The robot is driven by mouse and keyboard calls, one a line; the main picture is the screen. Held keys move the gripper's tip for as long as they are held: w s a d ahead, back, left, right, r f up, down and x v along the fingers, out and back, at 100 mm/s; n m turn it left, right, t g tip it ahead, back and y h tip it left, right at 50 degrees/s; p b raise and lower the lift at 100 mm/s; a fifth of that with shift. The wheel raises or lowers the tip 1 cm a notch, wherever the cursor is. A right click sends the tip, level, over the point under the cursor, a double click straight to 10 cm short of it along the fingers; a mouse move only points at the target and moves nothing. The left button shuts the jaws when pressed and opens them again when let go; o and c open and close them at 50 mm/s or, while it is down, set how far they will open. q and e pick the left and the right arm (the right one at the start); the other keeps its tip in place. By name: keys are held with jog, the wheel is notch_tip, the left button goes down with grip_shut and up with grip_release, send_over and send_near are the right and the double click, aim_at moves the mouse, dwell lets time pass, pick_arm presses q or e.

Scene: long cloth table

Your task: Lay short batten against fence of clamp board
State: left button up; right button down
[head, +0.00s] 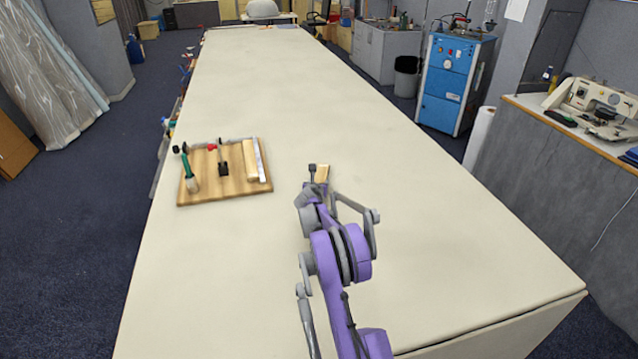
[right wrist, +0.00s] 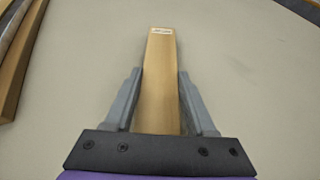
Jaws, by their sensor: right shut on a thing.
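The clamp board (head: 230,187) is a brown wooden board lying flat on the cloth table, left of my right gripper. On its right side stands a pale wooden bar with a light strip beside it, which looks like the fence (head: 250,160). My right gripper (head: 316,180) is to the right of the board, apart from it. It is shut on the short batten (head: 323,173), a pale wooden piece. In the right wrist view the batten (right wrist: 159,60) sits between the two grey fingers, with a white label near its far end. My left gripper is not in view.
A green-handled clamp (head: 190,172), a black clamp (head: 222,166) and a red part (head: 212,147) are on the board's left and middle. The long cloth table (head: 270,80) is clear beyond and around the board. A blue cabinet (head: 452,85) stands off the table's right side.

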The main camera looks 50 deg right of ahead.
jog(key=shift+f, duration=0.15)
jog(key=shift+c, duration=1.1)
grip_release()
